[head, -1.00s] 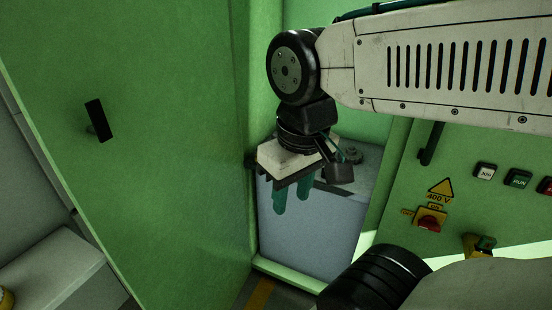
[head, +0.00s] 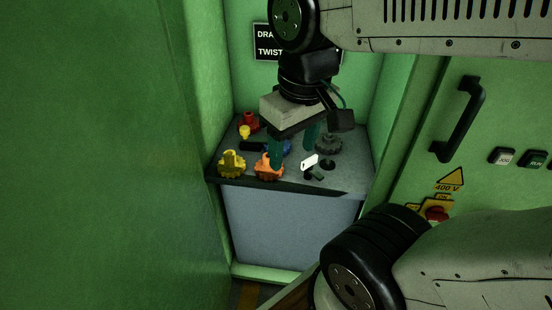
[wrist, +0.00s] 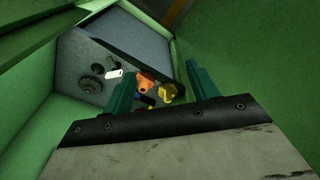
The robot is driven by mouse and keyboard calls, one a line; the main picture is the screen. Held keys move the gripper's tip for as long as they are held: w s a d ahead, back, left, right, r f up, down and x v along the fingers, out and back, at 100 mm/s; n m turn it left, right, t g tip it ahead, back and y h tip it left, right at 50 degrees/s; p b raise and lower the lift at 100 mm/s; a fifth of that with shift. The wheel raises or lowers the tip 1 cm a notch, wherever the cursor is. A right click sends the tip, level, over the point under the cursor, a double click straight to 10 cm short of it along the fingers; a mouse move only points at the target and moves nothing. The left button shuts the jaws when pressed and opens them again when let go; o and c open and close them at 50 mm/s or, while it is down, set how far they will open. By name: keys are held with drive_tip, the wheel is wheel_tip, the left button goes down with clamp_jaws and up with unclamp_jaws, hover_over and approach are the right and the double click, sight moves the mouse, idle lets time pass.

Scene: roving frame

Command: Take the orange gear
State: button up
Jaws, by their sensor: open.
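The orange gear (head: 268,168) lies near the front edge of a grey shelf (head: 340,182) inside the green cabinet, just right of a yellow gear. It also shows in the wrist view (wrist: 146,80), between and beyond my fingers. My gripper (head: 294,146) has two teal fingers pointing down, spread apart and empty. In the head view one finger overlaps the orange gear's upper edge. In the wrist view the gear looks some way beyond the fingertips; I cannot tell the exact gap.
A yellow gear (head: 232,164) sits close on the left. Behind are a red part (head: 249,122), a small yellow part (head: 244,132) and a dark gear (head: 328,144). A white tag (head: 309,162) lies right. Green cabinet walls (head: 205,90) close in the sides.

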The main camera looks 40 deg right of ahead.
drive_tip(key=w+d+f+n, duration=0.2)
drive_tip(key=w, duration=0.4)
drive_tip(key=w+d+f+n, duration=0.1)
drive_tip(key=w+d+f, duration=0.2)
drive_tip(key=w, duration=0.3)
drive_tip(key=n+g, duration=0.1)
drive_tip(key=n, duration=0.3)
approach(262, 170)
drive_tip(key=d+r, duration=0.2)
drive_tip(key=d, duration=0.1)
drive_tip(key=shift+d, duration=0.2)
drive_tip(key=shift+d+f, duration=0.15)
drive_tip(key=shift+f, duration=0.3)
drive_tip(key=f, duration=0.5)
drive_tip(key=a+f, duration=0.1)
drive_tip(key=f, duration=0.1)
drive_tip(key=shift+w+f, duration=0.15)
drive_tip(key=c, duration=1.2)
